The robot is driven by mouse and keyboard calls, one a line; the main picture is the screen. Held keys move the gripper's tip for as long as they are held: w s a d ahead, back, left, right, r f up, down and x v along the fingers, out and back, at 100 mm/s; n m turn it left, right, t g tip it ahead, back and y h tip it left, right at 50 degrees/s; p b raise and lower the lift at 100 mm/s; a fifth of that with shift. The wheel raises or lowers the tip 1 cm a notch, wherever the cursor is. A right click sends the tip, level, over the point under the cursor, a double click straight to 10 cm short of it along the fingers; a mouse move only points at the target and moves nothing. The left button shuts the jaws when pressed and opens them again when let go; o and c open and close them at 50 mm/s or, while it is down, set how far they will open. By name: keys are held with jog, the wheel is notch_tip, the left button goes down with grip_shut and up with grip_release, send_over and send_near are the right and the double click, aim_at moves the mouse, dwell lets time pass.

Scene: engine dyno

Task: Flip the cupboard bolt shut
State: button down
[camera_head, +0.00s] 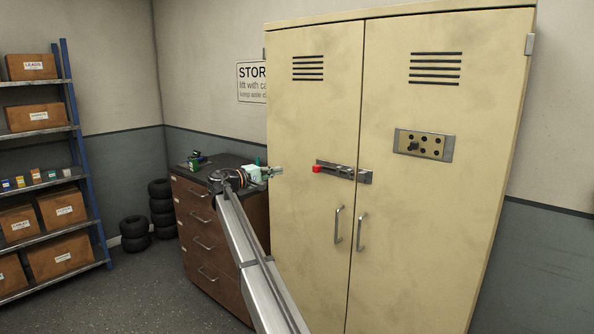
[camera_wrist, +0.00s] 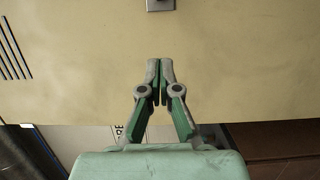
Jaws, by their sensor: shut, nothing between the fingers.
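The cupboard bolt (camera_head: 340,171) is a grey metal slide mounted level across the seam between the two cream cupboard doors. Its red knob (camera_head: 317,169) is at the left end of the bolt. I cannot tell how far the bar reaches into the right-hand piece. My gripper (camera_head: 279,171) is left of the red knob at about the same height, apart from it. In the wrist view my gripper (camera_wrist: 160,64) is shut and empty in front of the cream door. A grey metal piece (camera_wrist: 160,4), apparently the bolt's end, shows at the top edge there.
A brown drawer cabinet (camera_head: 205,230) stands left, below my gripper. Shelves (camera_head: 40,128) and tyres (camera_head: 160,205) are further left.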

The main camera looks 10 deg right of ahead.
aim_at(329, 170)
jog(key=shift+d+f, duration=0.1)
jog(key=w+d+p, duration=0.2)
jog(key=d+p, duration=0.3)
jog(key=d, duration=0.6)
jog(key=shift+d, duration=0.2)
jog(key=shift+f, duration=0.1)
dwell(0.3)
jog(key=s+d+b, duration=0.1)
jog(key=s, duration=0.1)
jog(key=s+d+b, duration=0.2)
jog(key=shift+d+f, duration=0.15)
jog(key=shift+d, duration=0.1)
jog(key=shift+s+d, duration=0.1)
jog(key=shift+d, duration=0.1)
